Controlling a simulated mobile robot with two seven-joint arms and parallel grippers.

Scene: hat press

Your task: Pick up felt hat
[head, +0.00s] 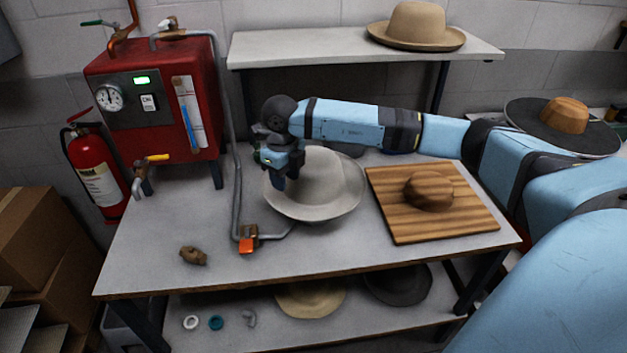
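A light grey felt hat (325,182) sits on the worktable, left of a striped wooden board. My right arm reaches in from the right across the back of the table. My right gripper (278,180) points down at the hat's left side, over or at the brim; whether it touches the brim I cannot tell. The fingers look dark and small, and their opening is not clear. The arm and wrist hide part of the hat's back and upper left. My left gripper is not in view.
The board (388,190) carries a wooden hat block (428,191). A red boiler (165,100) stands at the back left. A grey pipe with an orange pedal (248,246) is left of the hat. A small brown object (193,256) lies at front left; the table front is mostly clear.

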